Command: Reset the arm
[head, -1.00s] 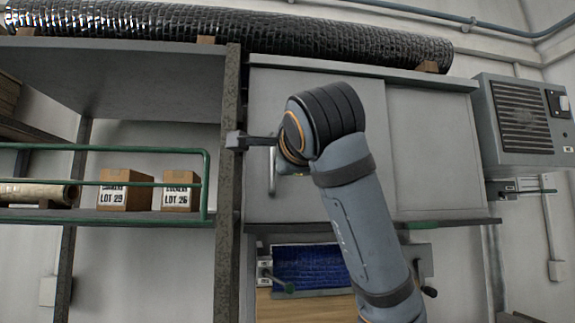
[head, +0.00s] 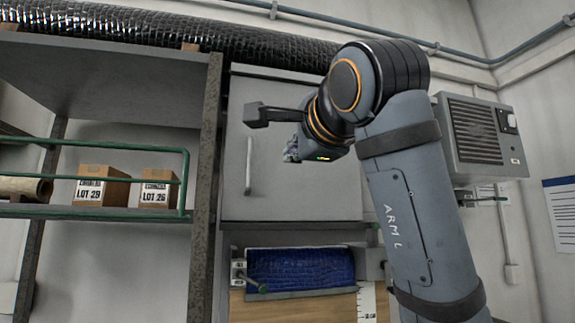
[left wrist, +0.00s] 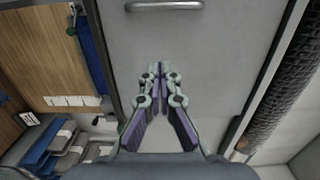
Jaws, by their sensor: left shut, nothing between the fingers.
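My left arm, marked "ARM L", rises through the right half of the head view and bends toward the grey cabinet door (head: 290,130). My left gripper (head: 291,151) is partly hidden behind its own wrist, to the right of the door's upright handle (head: 248,166) and apart from it. In the left wrist view, the gripper (left wrist: 165,72) is shut and empty, its fingertips together in front of the plain grey door (left wrist: 215,50). The handle (left wrist: 165,5) shows beyond the tips at the top edge. My right gripper is not in view.
A shelf with a green rail (head: 100,213) holds boxes marked LOT 29 (head: 102,187) and LOT 26 (head: 160,189) at left. A dark duct (head: 160,28) runs above. A grey vented unit (head: 480,135) hangs at right.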

